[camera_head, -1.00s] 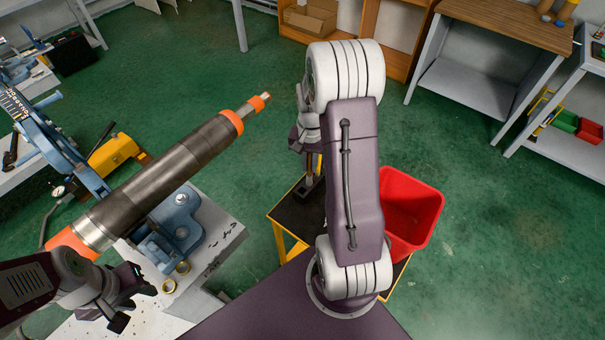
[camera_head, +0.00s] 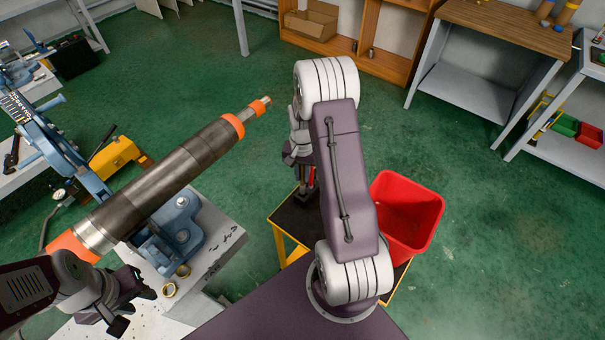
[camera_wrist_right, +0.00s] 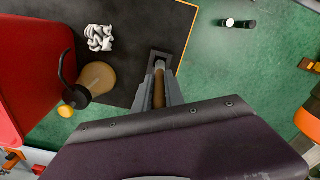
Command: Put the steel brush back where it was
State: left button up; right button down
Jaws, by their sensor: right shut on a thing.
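The steel brush shows in the right wrist view as a brown handle (camera_wrist_right: 159,98) with a paler grey end, between the fingers of my right gripper (camera_wrist_right: 160,84). The gripper is shut on it. The grey end lies over a dark rectangular holder (camera_wrist_right: 160,55) on the black cart top; I cannot tell whether it is inside. In the head view my right gripper (camera_head: 300,160) is above the cart, partly hidden by my arm, and the brush is hard to make out there. My left gripper (camera_head: 130,305) is open and empty near the white bench.
The black-topped yellow cart (camera_head: 283,215) carries a red bin (camera_head: 408,212). Beside the bin are an oil can (camera_wrist_right: 93,82) and a crumpled white rag (camera_wrist_right: 99,38). A large pipe (camera_head: 160,180) with orange ends lies over a blue vise (camera_head: 175,240) at left.

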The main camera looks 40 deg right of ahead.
jog(key=shift+f, duration=0.45)
jog(key=c, duration=1.4)
grip_release()
notch_tip(320, 180, up, 13)
jog(key=shift+r+p, duration=0.2)
jog(key=shift+p, duration=0.1)
jog(key=s+a+f+n, duration=0.1)
jog(key=s+a+n, duration=0.3)
jog(key=s+a, duration=0.2)
jog(key=s+a+f+n+t, duration=0.1)
jog(key=s+a+n, duration=0.4)
jog(key=a, duration=0.5)
jog(key=shift+s+a+f, duration=0.15)
jog(key=shift+s, duration=0.2)
